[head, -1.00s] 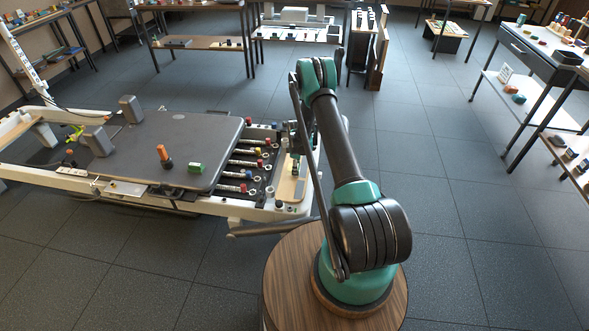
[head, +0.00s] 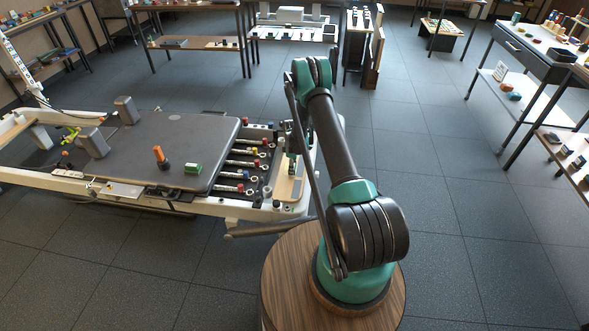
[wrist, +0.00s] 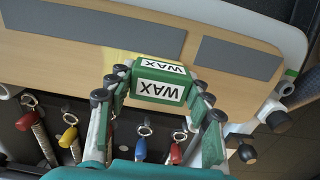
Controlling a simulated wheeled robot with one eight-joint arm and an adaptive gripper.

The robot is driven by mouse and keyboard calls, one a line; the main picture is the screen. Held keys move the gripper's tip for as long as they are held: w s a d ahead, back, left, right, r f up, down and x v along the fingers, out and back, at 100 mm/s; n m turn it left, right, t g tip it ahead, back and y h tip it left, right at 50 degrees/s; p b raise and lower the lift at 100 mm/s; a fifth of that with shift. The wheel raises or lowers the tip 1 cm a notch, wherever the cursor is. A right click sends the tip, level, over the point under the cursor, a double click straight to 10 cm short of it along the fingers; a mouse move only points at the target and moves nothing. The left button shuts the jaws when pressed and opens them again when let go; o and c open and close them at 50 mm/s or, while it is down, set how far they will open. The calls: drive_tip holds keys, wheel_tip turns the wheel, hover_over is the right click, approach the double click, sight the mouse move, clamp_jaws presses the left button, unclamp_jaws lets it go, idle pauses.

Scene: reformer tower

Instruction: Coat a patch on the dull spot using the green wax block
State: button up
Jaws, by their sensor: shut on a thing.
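My gripper (wrist: 160,84) is shut on the green wax block (wrist: 176,72), which has white WAX labels on two faces. In the wrist view the block is over the pale wooden board (wrist: 62,48) at the reformer's end. I cannot tell whether it touches the wood. A lighter yellowish patch (wrist: 118,57) shows on the wood just left of the block. I cannot tell whether this is the dull spot or a coated patch. In the head view the arm partly hides the gripper by the board (head: 285,189).
Two grey pads (wrist: 128,29) (wrist: 238,58) lie on the board. Springs with coloured ends (wrist: 70,130) lie beside it. On the reformer's dark carriage (head: 150,135) stand an orange-topped item (head: 160,157) and another green block (head: 193,168).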

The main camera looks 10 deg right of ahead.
drive_tip(key=shift+w+a, duration=0.2)
drive_tip(key=shift+a, duration=0.4)
drive_tip(key=shift+s+d, duration=0.25)
drive_tip(key=shift+d, duration=0.55)
drive_tip(key=shift+s+d, duration=0.25)
drive_tip(key=shift+d, duration=0.5)
idle(0.8)
drive_tip(key=shift+r, duration=3)
